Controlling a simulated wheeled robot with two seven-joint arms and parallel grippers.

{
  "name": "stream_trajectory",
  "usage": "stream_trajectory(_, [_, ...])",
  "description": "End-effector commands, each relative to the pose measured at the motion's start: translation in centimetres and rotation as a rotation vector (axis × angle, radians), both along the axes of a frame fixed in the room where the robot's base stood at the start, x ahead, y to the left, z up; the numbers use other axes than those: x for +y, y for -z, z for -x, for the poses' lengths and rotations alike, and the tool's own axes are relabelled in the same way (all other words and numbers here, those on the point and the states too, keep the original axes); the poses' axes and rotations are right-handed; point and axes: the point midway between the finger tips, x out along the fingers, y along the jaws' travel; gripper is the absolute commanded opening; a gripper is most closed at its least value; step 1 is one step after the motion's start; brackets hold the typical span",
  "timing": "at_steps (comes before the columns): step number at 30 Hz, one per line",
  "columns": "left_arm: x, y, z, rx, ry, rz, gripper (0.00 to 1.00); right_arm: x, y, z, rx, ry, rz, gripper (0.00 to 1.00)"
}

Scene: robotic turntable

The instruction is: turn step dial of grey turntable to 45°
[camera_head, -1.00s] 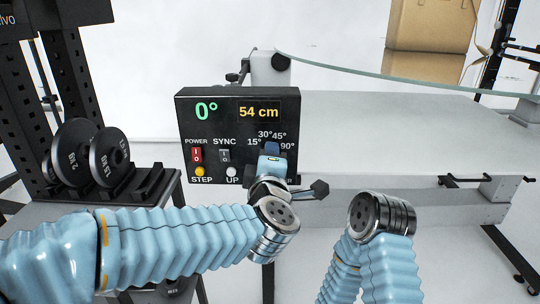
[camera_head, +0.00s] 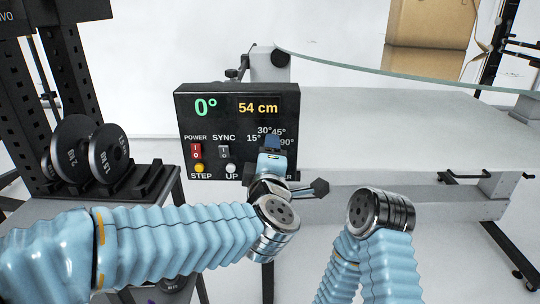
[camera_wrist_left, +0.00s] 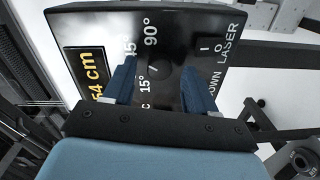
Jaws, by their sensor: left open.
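The grey turntable's control box (camera_head: 188,128) stands at the centre of the head view, its display (camera_head: 205,107) reading 0°. The step dial's angle marks, 15° to 90°, show at its right. The dial is hidden there behind my left gripper (camera_head: 271,143). In the left wrist view, the open blue fingers of my left gripper (camera_wrist_left: 160,80) point at the box face among the dial marks. The dark dial (camera_wrist_left: 160,78) is hard to make out between them; I cannot tell whether they touch it. My right arm shows at lower right, but its gripper does not.
The turntable platform (camera_head: 400,125) extends right of the box, with a glass sheet (camera_head: 390,75) above it and a cardboard box (camera_head: 428,25) behind. A rack with weight plates (camera_head: 75,150) stands at left. A power switch (camera_head: 197,152) and buttons sit on the box's left half.

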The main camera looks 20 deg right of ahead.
Motion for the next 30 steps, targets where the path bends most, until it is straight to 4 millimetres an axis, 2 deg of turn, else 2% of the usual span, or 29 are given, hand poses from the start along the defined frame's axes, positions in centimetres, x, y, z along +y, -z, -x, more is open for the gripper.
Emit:
stream_trajectory(5, [0.8, -0.1, 3.2, -0.003, 0.003, 0.000, 0.56, -0.1, 0.3, 0.0, 0.000, 0.001, 0.001, 0.00])
stream_trajectory(12, [2.5, -0.3, 8.9, -0.002, 0.004, 0.001, 0.56, -0.1, 0.6, 0.0, -0.001, 0.003, 0.002, 0.00])
stream_trajectory(16, [3.1, -0.3, 11.1, -0.001, 0.003, -0.001, 0.56, -0.1, 0.6, -0.1, -0.001, 0.003, 0.002, 0.00])
stream_trajectory(21, [3.6, -0.4, 12.6, 0.000, 0.002, -0.001, 0.56, -0.1, 0.6, 0.0, 0.000, 0.002, 0.001, 0.00])
stream_trajectory(30, [3.7, -0.4, 12.8, 0.000, 0.001, -0.001, 0.56, -0.1, 0.6, 0.0, 0.000, 0.002, 0.001, 0.00])
